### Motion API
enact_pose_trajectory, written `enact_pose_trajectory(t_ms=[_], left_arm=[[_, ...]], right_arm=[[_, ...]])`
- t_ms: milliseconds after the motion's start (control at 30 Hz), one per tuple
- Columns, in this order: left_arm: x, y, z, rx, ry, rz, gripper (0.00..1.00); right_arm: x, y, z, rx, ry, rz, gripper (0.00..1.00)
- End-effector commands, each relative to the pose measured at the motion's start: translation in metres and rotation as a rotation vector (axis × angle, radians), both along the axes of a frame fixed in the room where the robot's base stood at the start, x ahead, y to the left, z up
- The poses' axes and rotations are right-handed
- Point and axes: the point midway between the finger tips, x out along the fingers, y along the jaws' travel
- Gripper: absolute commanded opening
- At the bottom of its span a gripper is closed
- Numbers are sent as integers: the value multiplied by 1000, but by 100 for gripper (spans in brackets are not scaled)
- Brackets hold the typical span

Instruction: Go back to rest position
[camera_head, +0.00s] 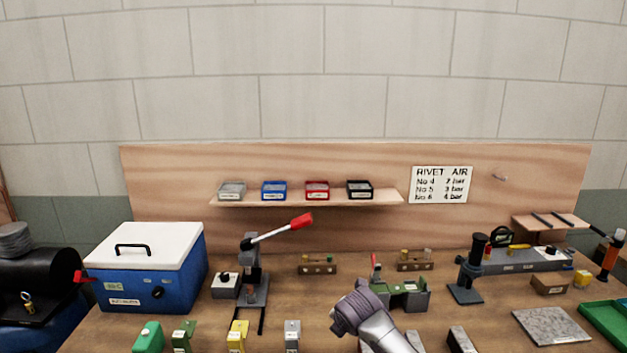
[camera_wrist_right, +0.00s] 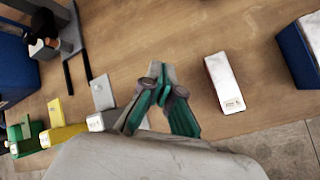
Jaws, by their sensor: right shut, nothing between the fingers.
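My right gripper (camera_wrist_right: 163,92) shows in the right wrist view, its green fingers together over the wooden bench. It is shut and holds nothing. A pale grey block (camera_wrist_right: 163,72) shows partly behind the fingertips; I cannot tell whether they touch it. In the head view, my right arm rises from the bottom edge, right of centre, and its fingers are not visible there. My left arm and gripper are not in view.
Green, yellow and grey blocks line the bench (camera_head: 340,283) front. A blue cooler (camera_head: 150,285) stands left, beside a red-handled lever press (camera_head: 252,270). A green fixture (camera_head: 405,294) stands behind my arm. A dark stand (camera_head: 468,280), grey slab (camera_head: 550,326) and green tray (camera_head: 600,316) are right.

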Motion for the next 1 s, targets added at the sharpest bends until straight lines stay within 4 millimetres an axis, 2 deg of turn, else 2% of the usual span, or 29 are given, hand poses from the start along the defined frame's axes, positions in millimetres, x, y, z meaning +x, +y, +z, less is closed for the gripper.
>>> enact_pose_trajectory(t_ms=[33, 100, 167, 200, 267, 400, 500, 700, 1000], left_arm=[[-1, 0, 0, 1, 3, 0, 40], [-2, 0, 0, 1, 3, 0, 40], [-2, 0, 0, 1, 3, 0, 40], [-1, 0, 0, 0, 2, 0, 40], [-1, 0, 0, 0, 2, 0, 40], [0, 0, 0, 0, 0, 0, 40], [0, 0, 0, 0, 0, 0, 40], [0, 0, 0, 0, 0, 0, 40], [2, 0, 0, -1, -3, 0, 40]], right_arm=[[-28, 7, -25, 88, 48, -64, 0], [-70, 13, -51, 236, 117, -200, 0], [-108, 12, -69, 362, 179, -341, 0], [-134, 9, -79, 440, 218, -443, 0], [-171, 0, -91, 550, 273, -605, 0], [-257, -32, -105, 759, 366, -1003, 0], [-303, -55, -105, 852, 392, -1237, 0], [-368, -90, -98, 959, 392, -1567, 0], [-433, -126, -79, 1042, 341, -1896, 0]])
